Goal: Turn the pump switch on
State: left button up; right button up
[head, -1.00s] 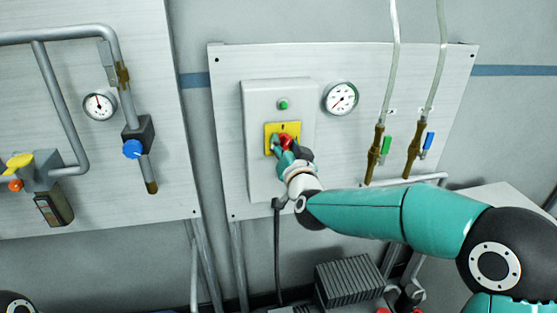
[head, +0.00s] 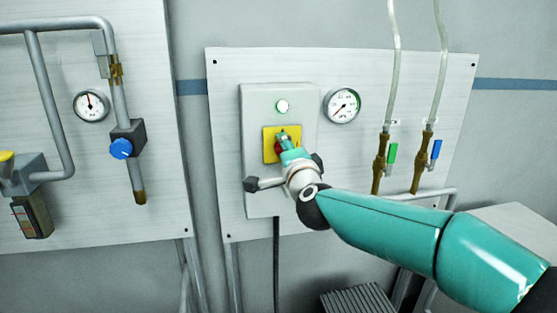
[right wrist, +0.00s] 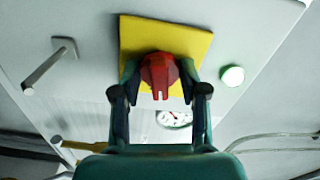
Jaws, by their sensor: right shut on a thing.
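The pump switch is a red knob (head: 278,148) on a yellow plate (head: 268,135), mounted on a grey box (head: 255,104). My right gripper (head: 285,142) is at the knob in the head view and partly hides it. In the right wrist view, the red knob (right wrist: 160,72) sits between the two fingers of my right gripper (right wrist: 160,82), which is shut on it, with the yellow plate (right wrist: 195,42) behind. My left gripper is out of view.
A grey bar with a dark end (head: 252,184) is below the plate. A gauge (head: 342,105) is right of the box. Green (head: 392,152) and blue (head: 436,149) valve handles are further right. The left panel carries a pipe, a gauge (head: 91,105) and a blue knob (head: 121,148).

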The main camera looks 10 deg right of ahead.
jog(key=shift+a+r+m+b, duration=0.2)
jog(key=shift+m+b, duration=0.4)
jog(key=shift+m, duration=0.5)
jog(key=o, duration=1.1)
jog(key=shift+a, duration=0.1)
jog(key=shift+o, duration=0.2)
jog(key=shift+s+f, duration=0.1)
jog(key=s, duration=1.1)
jog(key=shift+s, duration=0.35)
